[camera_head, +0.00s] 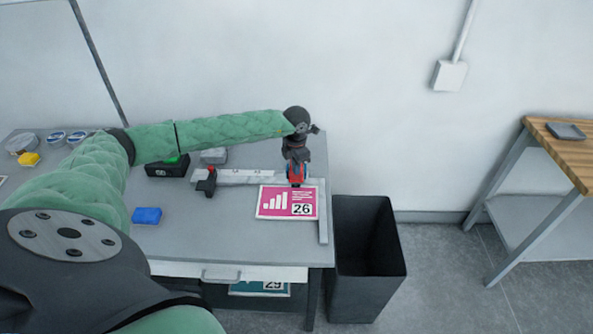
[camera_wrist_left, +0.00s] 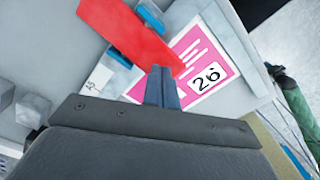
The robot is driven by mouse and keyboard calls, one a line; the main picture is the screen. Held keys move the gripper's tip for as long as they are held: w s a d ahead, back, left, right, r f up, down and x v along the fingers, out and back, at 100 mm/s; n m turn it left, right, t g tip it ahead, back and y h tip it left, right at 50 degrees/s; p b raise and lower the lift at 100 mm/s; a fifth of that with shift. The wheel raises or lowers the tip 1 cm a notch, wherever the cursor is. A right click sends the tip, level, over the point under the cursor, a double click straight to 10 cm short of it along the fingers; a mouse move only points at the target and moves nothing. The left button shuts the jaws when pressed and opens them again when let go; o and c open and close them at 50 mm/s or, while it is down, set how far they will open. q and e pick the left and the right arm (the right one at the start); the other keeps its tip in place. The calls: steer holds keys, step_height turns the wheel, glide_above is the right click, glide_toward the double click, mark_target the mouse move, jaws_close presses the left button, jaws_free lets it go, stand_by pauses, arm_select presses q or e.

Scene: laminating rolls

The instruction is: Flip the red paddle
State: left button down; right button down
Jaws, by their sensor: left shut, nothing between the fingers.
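The red paddle (camera_head: 297,172) is by the right end of the white ruled bar, just behind the pink card, partly hidden under my left gripper (camera_head: 296,157). In the left wrist view the paddle (camera_wrist_left: 128,32) is a long flat red bar slanting from top left toward the card, with blue parts beside it. My left gripper (camera_wrist_left: 163,76) is shut and empty. Its fingertips overlap the paddle's near edge in that view; I cannot tell if they touch. My right gripper is not in view.
A pink card marked 26 (camera_head: 286,203) lies on the grey table (camera_head: 190,240). A black and red slider (camera_head: 207,183) sits on the ruled bar (camera_head: 245,177). A blue block (camera_head: 147,215) and black box (camera_head: 167,168) are to the left. A dark bin (camera_head: 368,260) stands right of the table.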

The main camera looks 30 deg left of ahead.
arm_select(q)
steer(key=shift+f+b, duration=0.75)
steer(key=shift+f, duration=0.25)
stand_by(0.6)
steer(key=shift+r+p, duration=0.8)
steer(key=shift+r, duration=2.75)
